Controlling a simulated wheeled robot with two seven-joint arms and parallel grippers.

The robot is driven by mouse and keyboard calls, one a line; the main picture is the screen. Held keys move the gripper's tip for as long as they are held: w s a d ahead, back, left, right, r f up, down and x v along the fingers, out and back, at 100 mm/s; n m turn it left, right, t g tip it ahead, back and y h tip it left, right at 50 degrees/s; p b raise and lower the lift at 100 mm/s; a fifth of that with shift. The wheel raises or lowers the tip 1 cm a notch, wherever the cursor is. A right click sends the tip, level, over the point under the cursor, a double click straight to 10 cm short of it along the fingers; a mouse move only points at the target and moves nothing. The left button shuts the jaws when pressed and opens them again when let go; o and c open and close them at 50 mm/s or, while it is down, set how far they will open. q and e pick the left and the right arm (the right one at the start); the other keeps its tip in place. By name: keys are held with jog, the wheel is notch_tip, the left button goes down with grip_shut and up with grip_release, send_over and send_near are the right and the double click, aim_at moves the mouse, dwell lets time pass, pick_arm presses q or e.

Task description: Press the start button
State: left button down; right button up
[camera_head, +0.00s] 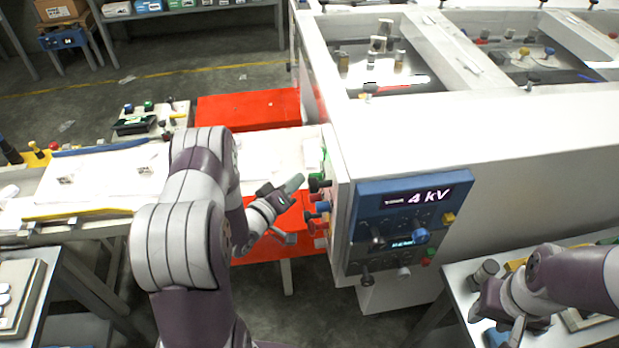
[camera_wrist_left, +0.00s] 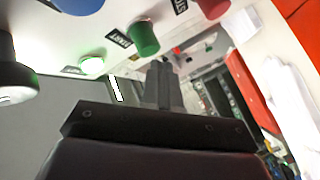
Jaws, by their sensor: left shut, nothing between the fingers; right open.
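My left gripper (camera_head: 293,184) is shut and empty, pointing at the left end face of the white machine. In the left wrist view its joined fingers (camera_wrist_left: 161,80) appear just below a green button (camera_wrist_left: 143,38), apparently with a gap. A green button (camera_head: 430,252) is also on the front panel. My right gripper (camera_head: 503,318) is open at the lower right.
The blue front panel (camera_head: 362,212) carries a "4 kV" display and several knobs. Colored knobs (camera_head: 322,206) stick out of the end face near my left gripper. A white bench (camera_head: 110,180) lies left, with a red block (camera_head: 248,107) behind. A grey table (camera_head: 450,282) is under my right arm.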

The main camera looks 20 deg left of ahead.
pick_arm(q)
jog(key=shift+s+a, duration=0.15)
jog(key=shift+a, duration=0.1)
jog(key=s+a, duration=0.1)
jog(key=a, duration=0.2)
jog(key=s+a, duration=0.1)
jog(key=shift+s+a, duration=0.15)
jog(key=shift+s, duration=0.15)
